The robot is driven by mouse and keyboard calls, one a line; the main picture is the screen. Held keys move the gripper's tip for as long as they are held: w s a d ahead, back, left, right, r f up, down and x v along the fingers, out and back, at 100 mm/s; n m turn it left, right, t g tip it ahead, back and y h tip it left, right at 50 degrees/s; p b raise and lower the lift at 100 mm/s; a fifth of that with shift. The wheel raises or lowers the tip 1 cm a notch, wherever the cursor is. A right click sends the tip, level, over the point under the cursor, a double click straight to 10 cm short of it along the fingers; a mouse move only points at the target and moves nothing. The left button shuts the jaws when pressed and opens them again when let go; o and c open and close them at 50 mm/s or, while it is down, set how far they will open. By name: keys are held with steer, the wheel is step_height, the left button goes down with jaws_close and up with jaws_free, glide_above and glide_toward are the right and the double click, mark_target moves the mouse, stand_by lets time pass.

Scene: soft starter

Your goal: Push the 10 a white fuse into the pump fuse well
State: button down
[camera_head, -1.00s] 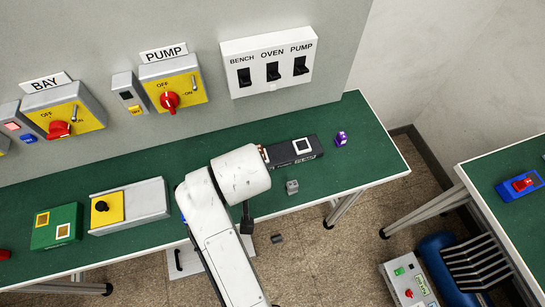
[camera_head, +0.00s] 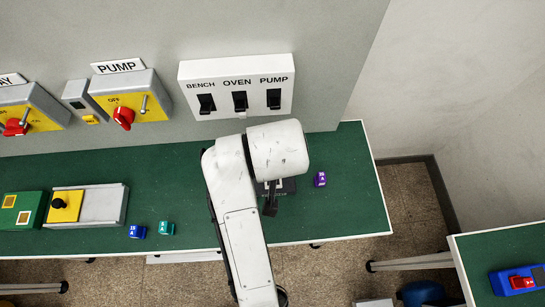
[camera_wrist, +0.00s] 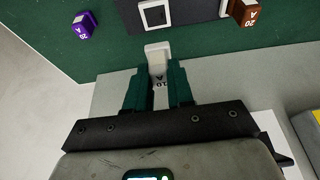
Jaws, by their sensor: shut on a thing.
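In the wrist view, the white fuse (camera_wrist: 157,52), marked 10 A, is held between the dark green fingertips of my gripper (camera_wrist: 157,84). Its pale end points toward a white-rimmed square well (camera_wrist: 155,14) in a dark block. The fuse appears short of the rim in the picture; the height gap cannot be judged. No label on the well is readable here. In the head view, the dark block (camera_head: 287,186) shows only in part beside my arm, which hides the well, the fuse and my fingertips.
A purple fuse (camera_head: 320,179) stands right of the block; it also shows in the wrist view (camera_wrist: 83,25). A brown fuse (camera_wrist: 243,12) is at the block's other side. Blue (camera_head: 137,231) and teal (camera_head: 166,228) fuses stand near the bench's front edge. The wall panel (camera_head: 238,87) is behind.

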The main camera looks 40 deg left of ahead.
steer(key=shift+w, duration=0.1)
steer(key=shift+f+b, duration=1.6)
steer(key=shift+f, duration=2.2)
steer(key=shift+f, duration=0.2)
steer(key=c, duration=0.9)
jaws_free()
steer(key=v, duration=1.1)
